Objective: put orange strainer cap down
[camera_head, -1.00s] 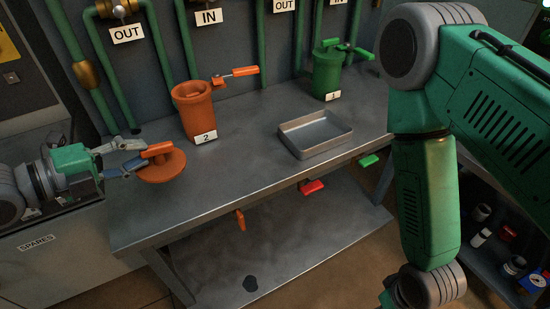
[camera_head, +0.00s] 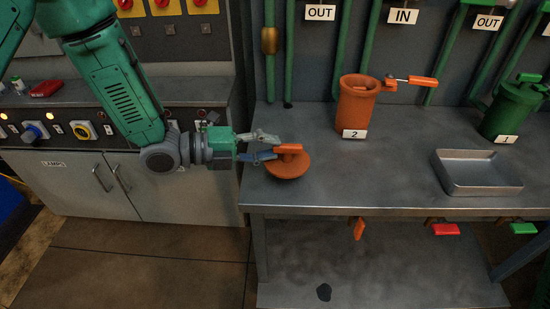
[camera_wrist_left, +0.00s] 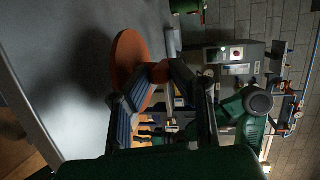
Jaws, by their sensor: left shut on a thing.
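The orange strainer cap (camera_head: 287,167) is a round disc with a bar handle on top. It is at the left end of the metal bench (camera_head: 330,190); I cannot tell whether it touches the surface. My left gripper (camera_head: 277,149) comes in from the left and is shut on the cap's handle. In the left wrist view the cap (camera_wrist_left: 127,58) shows edge-on beyond the fingers (camera_wrist_left: 152,88). The orange strainer body (camera_head: 357,108), labelled 2, stands open-topped on the bench behind and right of the cap. My right gripper is not in view.
A shallow grey tray (camera_head: 480,185) lies on the bench at the right. A green strainer (camera_head: 512,108), labelled 1, stands behind it. Orange, red (camera_head: 446,230) and green handles stick out below the front edge. The bench between cap and tray is clear.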

